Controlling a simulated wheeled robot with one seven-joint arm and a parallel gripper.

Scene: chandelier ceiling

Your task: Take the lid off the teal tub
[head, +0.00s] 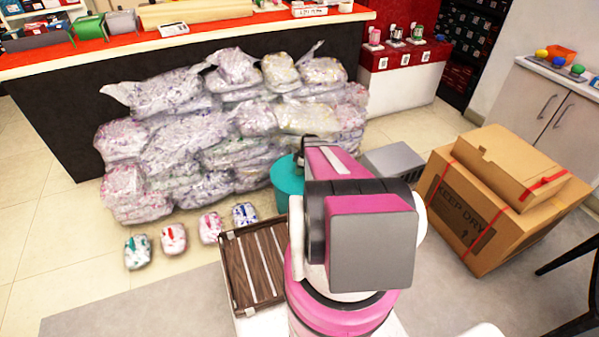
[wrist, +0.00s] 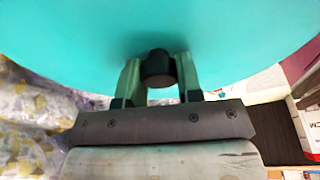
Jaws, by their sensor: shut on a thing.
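The teal tub (head: 287,187) stands on the floor in front of the bag pile in the head view, partly hidden behind my arm. In the wrist view the teal lid (wrist: 230,35) fills the upper part of the picture. Its black knob (wrist: 158,69) sits between the two fingers of my gripper (wrist: 158,78), which is shut on it. The head view hides my fingers behind the arm. I cannot tell whether the lid rests on the tub or is raised.
A large pile of wrapped bags (head: 190,140) lies behind and left of the tub. Several small packs (head: 173,239) lie on the floor. A brown slatted crate (head: 250,265) is left of my arm, a grey box (head: 393,162) behind it, and taped cardboard boxes (head: 490,210) to the right.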

